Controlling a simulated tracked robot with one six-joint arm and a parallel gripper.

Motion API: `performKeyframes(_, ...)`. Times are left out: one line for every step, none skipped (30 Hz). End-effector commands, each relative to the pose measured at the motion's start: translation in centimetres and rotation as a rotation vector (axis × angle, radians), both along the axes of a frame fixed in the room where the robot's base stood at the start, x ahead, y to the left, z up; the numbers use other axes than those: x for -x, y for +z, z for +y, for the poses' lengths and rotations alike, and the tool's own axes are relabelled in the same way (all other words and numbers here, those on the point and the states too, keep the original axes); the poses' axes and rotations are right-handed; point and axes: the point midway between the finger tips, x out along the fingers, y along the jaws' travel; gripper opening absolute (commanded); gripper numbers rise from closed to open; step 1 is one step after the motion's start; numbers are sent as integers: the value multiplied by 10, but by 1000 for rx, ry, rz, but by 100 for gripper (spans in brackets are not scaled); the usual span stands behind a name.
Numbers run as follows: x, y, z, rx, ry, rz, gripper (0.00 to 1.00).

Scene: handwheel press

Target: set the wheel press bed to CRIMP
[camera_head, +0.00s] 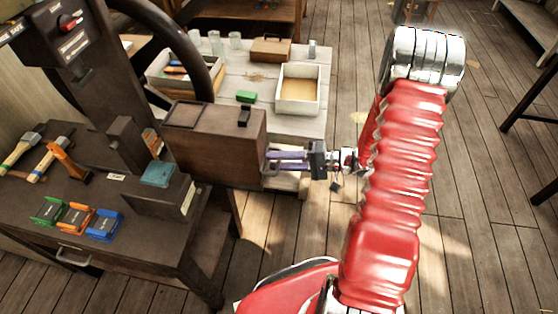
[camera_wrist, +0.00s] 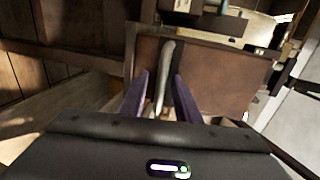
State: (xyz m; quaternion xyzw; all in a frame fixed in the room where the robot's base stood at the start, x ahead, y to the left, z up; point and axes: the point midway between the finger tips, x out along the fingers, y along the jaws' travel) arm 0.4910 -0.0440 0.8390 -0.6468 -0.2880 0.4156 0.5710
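The dark press stands at the left in the head view, with a large black handwheel (camera_head: 205,62) on it. A brown box-shaped housing (camera_head: 215,140) is at its right side. A block with a teal top (camera_head: 160,173) is on the bench; I cannot tell whether it is the bed, and no CRIMP mark is readable. My gripper (camera_head: 268,161) is at the housing's right face. In the wrist view my gripper (camera_wrist: 159,78) has its purple fingers apart, with a pale metal lever (camera_wrist: 166,70) between them, against the brown face beside a dark strip. Finger contact cannot be told.
Hammers (camera_head: 42,158) and small green, orange and blue items (camera_head: 75,217) lie on the dark bench. A light table (camera_head: 235,72) behind holds a tray (camera_head: 297,90), glasses and a green block (camera_head: 246,97).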

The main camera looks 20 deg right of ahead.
Motion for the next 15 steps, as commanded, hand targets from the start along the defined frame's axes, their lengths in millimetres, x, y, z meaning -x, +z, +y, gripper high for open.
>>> performKeyframes(0, 0, 0, 0, 0, 0, 29)
performKeyframes(0, 0, 0, 0, 0, 0, 29)
performKeyframes(0, 0, 0, 0, 0, 0, 29)
performKeyframes(0, 0, 0, 0, 0, 0, 29)
performKeyframes(0, 0, 0, 0, 0, 0, 29)
performKeyframes(0, 0, 0, 0, 0, 0, 29)
performKeyframes(0, 0, 0, 0, 0, 0, 27)
performKeyframes(0, 0, 0, 0, 0, 0, 25)
performKeyframes(0, 0, 0, 0, 0, 0, 22)
performKeyframes(0, 0, 0, 0, 0, 0, 20)
performKeyframes(0, 0, 0, 0, 0, 0, 18)
performKeyframes(0, 0, 0, 0, 0, 0, 15)
performKeyframes(0, 0, 0, 0, 0, 0, 13)
performKeyframes(0, 0, 0, 0, 0, 0, 11)
performKeyframes(0, 0, 0, 0, 0, 0, 8)
